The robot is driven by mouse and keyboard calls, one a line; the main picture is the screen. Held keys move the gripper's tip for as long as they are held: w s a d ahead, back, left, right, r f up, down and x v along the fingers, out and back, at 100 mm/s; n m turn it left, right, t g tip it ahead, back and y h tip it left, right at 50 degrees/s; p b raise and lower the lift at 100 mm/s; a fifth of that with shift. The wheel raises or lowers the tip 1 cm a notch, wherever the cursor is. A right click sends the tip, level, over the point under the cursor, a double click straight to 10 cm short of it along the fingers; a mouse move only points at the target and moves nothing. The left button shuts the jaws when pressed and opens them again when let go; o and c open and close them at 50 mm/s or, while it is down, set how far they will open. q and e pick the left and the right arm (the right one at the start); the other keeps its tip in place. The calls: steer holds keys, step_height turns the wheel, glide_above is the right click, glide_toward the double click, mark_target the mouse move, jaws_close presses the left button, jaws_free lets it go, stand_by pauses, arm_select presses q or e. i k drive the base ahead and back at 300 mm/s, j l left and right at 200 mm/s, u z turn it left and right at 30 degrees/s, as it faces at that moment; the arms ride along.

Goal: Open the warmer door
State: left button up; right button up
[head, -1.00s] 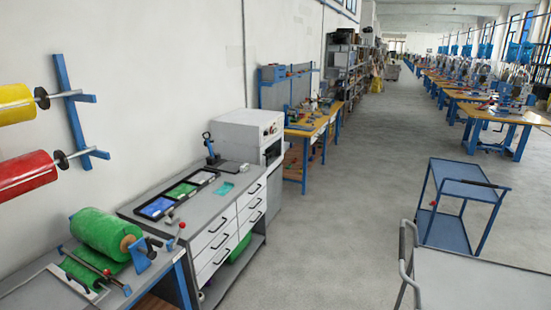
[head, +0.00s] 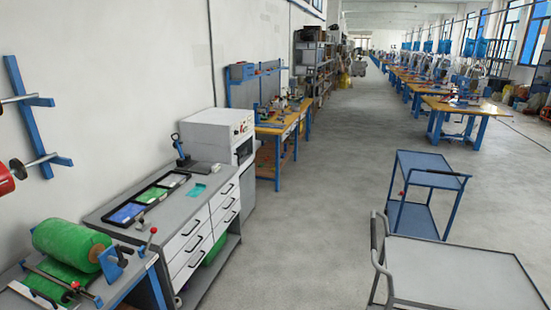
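A white and grey box-shaped machine (head: 212,132), which looks like the warmer, stands against the left wall past the drawer bench. Its front faces right and has a control panel (head: 241,127) with small buttons at the top. A darker front section (head: 244,149), possibly the door, is below the panel. It is small and seen at an angle, so I cannot tell for sure if it is open or shut. Neither of my grippers is in view.
A grey bench with white drawers (head: 188,241) stands before the machine, holding trays and a hand press (head: 181,152). A green roll (head: 68,242) is at lower left. A blue cart (head: 428,174) and a grey trolley (head: 460,272) stand right. The floor (head: 320,180) between is clear.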

mark_target(232, 150)
steer(key=i, duration=3.8)
